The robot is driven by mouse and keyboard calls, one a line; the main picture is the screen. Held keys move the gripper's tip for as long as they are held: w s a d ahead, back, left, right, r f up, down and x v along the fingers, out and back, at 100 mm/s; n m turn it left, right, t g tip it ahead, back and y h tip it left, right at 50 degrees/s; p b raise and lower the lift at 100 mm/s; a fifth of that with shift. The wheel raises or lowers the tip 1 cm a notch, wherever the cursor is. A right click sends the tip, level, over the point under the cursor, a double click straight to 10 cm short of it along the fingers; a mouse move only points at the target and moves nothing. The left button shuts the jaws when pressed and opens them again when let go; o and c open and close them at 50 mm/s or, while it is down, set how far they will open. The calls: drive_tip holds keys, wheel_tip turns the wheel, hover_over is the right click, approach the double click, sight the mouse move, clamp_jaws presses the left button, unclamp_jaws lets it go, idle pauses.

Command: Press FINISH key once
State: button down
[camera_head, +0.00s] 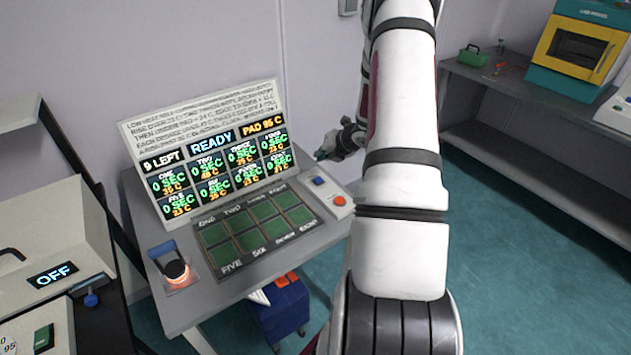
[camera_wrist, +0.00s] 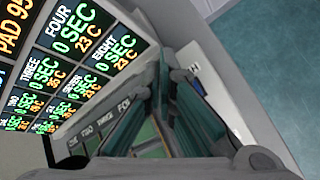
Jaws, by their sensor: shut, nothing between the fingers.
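A small light-coloured key box (camera_head: 330,193) stands at the right end of the grey table. It carries a blue key (camera_head: 318,181) and an orange-red key (camera_head: 339,201). Their labels are too small to read, so I cannot tell which is FINISH. My gripper (camera_head: 325,153) is shut and empty, above and behind the keys, apart from them in the head view. In the wrist view my gripper (camera_wrist: 178,75) hides most of the key box, and only a pale edge (camera_wrist: 202,82) shows beside the fingers.
A display board (camera_head: 215,155) reads READY, 9 LEFT and PAD 95 C. A pad of green cells (camera_head: 257,232) lies in front of it. A glowing round item (camera_head: 177,272) sits at the table's left. A machine reading OFF (camera_head: 52,275) stands further left.

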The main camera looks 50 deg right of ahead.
drive_tip(key=b, duration=0.3)
hover_over(320, 178)
wheel_tip(320, 178, down, 5)
drive_tip(key=shift+f, duration=0.35)
drive_tip(key=shift+f+b, duration=0.2)
drive_tip(key=shift+b, duration=0.2)
idle(0.8)
drive_tip(key=shift+s+f, duration=0.1)
drive_tip(key=shift+f, duration=0.1)
drive_tip(key=shift+f+b, duration=0.7)
drive_tip(key=shift+b, duration=0.1)
idle(1.2)
drive_tip(key=shift+r, duration=0.15)
drive_tip(key=shift+r+p, duration=0.5)
drive_tip(key=shift+r, duration=0.35)
